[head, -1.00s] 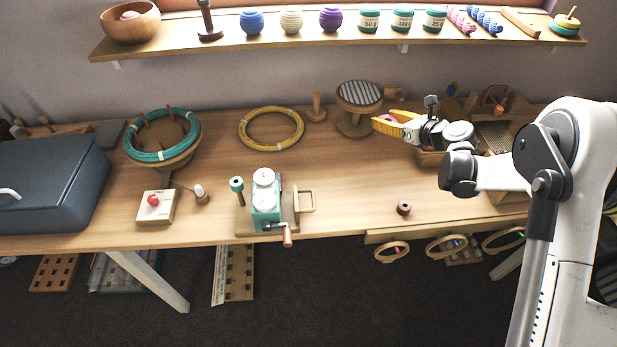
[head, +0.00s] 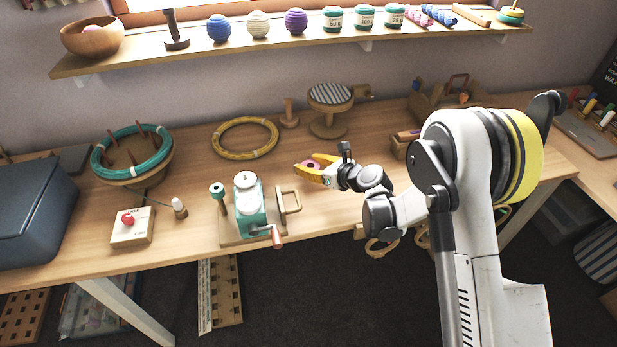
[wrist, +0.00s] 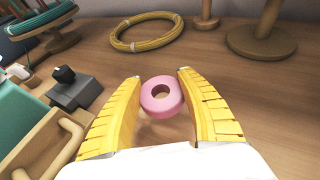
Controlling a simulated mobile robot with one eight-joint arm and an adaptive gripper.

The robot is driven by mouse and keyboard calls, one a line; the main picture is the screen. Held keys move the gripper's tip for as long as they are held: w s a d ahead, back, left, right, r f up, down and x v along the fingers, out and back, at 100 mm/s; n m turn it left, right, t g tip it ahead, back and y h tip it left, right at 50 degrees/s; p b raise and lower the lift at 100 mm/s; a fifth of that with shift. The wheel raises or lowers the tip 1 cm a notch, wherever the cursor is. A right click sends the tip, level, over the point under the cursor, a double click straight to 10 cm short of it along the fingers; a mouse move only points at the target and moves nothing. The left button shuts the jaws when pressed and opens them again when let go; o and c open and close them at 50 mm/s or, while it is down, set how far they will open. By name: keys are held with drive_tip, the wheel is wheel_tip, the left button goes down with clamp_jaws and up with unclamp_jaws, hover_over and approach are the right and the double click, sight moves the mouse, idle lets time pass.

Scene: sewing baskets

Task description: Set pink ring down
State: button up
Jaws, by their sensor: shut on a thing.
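My gripper (head: 316,170) has yellow fingers and is over the tabletop, right of the teal crank machine and in front of the striped round stand. It is shut on the pink ring (wrist: 161,108), which sits between the two fingers in the wrist view. The ring also shows as a small pink patch between the fingers in the head view (head: 310,163). Bare wood shows below the ring in the wrist view; I cannot tell how high the ring is above it.
The teal crank machine (head: 246,208) stands just left of my gripper. A yellow hoop (head: 214,143) lies behind it to the left, and the striped stand (head: 331,95) and a wooden peg (head: 289,117) are behind. The table (head: 330,210) is bare around my gripper.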

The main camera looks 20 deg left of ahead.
drive_tip(key=shift+f+b, duration=1)
drive_tip(key=shift+f, duration=0.95)
